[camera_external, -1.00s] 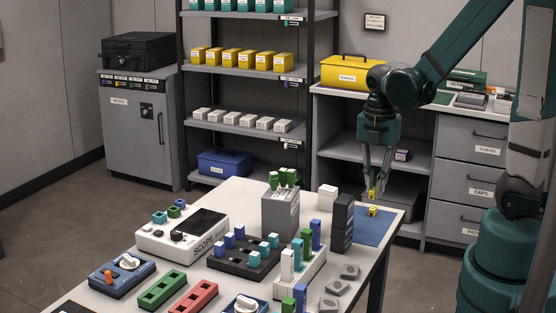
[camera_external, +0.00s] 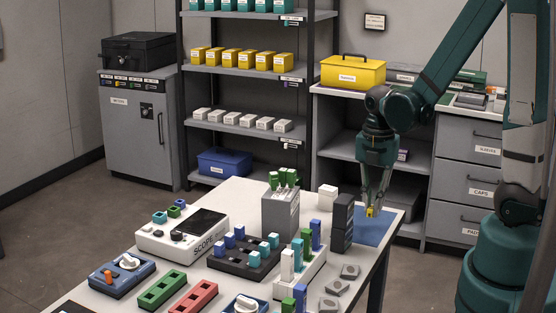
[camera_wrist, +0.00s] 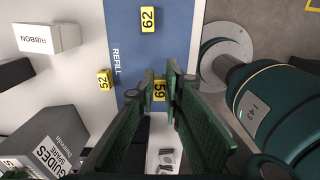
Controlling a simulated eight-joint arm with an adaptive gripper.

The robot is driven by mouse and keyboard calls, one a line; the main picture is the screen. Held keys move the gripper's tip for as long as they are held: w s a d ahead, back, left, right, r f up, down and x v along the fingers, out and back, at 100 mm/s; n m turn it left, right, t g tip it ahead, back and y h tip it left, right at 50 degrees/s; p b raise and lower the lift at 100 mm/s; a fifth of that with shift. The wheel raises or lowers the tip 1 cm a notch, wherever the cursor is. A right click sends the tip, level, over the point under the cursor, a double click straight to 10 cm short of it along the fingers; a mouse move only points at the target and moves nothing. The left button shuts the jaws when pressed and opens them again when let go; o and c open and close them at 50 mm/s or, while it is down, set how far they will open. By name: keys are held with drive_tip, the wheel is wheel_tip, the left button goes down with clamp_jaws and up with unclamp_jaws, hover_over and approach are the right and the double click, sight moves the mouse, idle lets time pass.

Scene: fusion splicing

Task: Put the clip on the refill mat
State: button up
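The blue refill mat (camera_wrist: 183,20) lies at the table's far right corner; it also shows in the external view (camera_external: 385,223). My gripper (camera_external: 371,213) is low over it, pointing down. In the wrist view my gripper (camera_wrist: 160,88) has its green fingers closed on a yellow clip marked 59 (camera_wrist: 159,91). I cannot tell whether this clip touches the mat. A second yellow clip, marked 62 (camera_wrist: 148,19), lies on the mat. A third, marked 52 (camera_wrist: 105,78), is at the mat's edge beside the lettering.
A white ribbon box (camera_wrist: 48,38) and a grey guides box (camera_wrist: 40,150) stand beside the mat. In the external view a dark upright block (camera_external: 342,222) stands close left of my gripper. Grey pieces (camera_external: 349,271) lie towards the front. The shelf unit (camera_external: 245,72) stands behind.

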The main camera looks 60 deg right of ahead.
sight(371, 227)
drive_tip(key=shift+f, duration=0.15)
drive_tip(key=shift+f+b, duration=0.65)
drive_tip(key=shift+f, duration=1.35)
drive_tip(key=shift+f, duration=0.15)
drive_tip(key=shift+o, duration=1)
drive_tip(key=o, duration=0.4)
drive_tip(key=shift+r+p, duration=1.7)
drive_tip(key=shift+r, duration=4.45)
drive_tip(key=shift+a+r, duration=0.1)
